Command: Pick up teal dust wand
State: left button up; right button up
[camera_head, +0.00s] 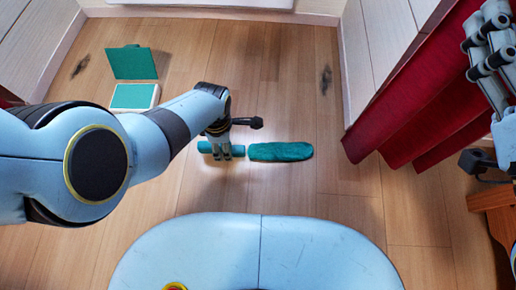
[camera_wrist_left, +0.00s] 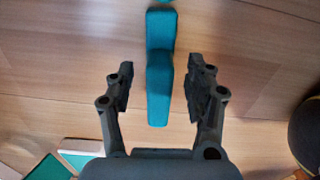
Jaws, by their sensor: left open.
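The teal dust wand lies flat on the wooden floor, its wide head (camera_head: 281,151) to the right and its narrower handle (camera_head: 206,147) to the left in the head view. My left gripper (camera_head: 225,152) is over the handle, which it partly hides. In the left wrist view the wand (camera_wrist_left: 160,50) runs between the two spread fingers of my left gripper (camera_wrist_left: 160,88), with a gap on each side. The left gripper is open and holds nothing. My right gripper (camera_head: 489,45) is partly in view at the right edge; its finger gap cannot be made out.
An open teal-and-white case (camera_head: 134,97) stands on the floor at the upper left. A red curtain (camera_head: 405,100) hangs at the right, by a wooden piece (camera_head: 490,197). White walls border the floor. The floor around the wand is clear.

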pick_arm(q)
grip_shut()
dwell(0.3)
dwell(0.3)
